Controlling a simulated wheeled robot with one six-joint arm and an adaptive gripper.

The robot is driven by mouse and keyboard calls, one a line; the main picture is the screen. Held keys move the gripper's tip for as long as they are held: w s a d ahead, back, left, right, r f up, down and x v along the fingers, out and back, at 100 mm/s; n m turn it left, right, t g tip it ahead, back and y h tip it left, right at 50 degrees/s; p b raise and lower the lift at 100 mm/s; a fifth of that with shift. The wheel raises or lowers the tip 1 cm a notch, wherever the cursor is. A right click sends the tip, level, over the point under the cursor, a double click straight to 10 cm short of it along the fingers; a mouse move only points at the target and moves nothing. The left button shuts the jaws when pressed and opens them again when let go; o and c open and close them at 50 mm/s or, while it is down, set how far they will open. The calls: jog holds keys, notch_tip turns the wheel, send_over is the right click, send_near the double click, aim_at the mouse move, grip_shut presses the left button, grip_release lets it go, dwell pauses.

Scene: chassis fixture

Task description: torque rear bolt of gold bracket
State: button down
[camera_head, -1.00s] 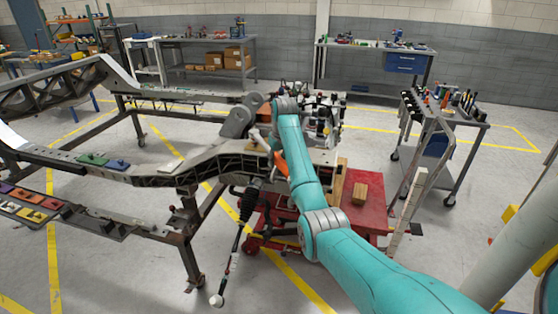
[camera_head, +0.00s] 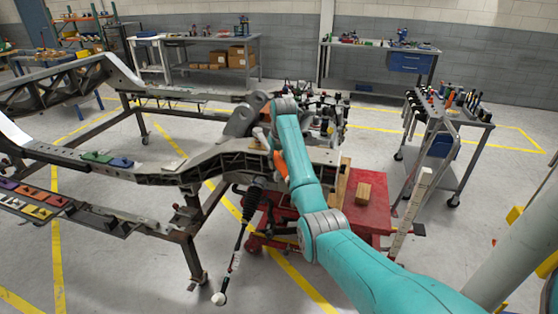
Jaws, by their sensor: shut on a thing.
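Small coloured brackets lie on the chassis at the left. A green bracket (camera_head: 97,157) and a blue bracket (camera_head: 121,162) sit on the upper rail. Purple, red and yellow ones lie on the lower strip; a yellow one (camera_head: 38,212) may be the gold bracket, but I cannot be sure. No bolt is clear at this size. My gripper (camera_head: 279,164) is at the end of the teal arm, over the middle of the chassis rail (camera_head: 160,172). The wrist mostly hides it. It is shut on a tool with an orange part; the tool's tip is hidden.
A red cart (camera_head: 368,215) with a wooden block (camera_head: 363,193) stands under the arm. A tool trolley (camera_head: 470,135) is at the right. Workbenches (camera_head: 205,50) line the back wall. Grey floor is open between chassis and benches.

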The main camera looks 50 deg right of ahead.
jog(key=shift+w+a+r+m, duration=0.1)
jog(key=shift+w+a+m, duration=0.6)
jog(key=shift+a, duration=0.35)
dwell(0.9)
jog(key=shift+w+v, duration=0.25)
jog(key=shift+v, duration=0.85)
dwell(0.6)
jog(key=shift+d+r, duration=0.15)
jog(key=shift+r, duration=2.3)
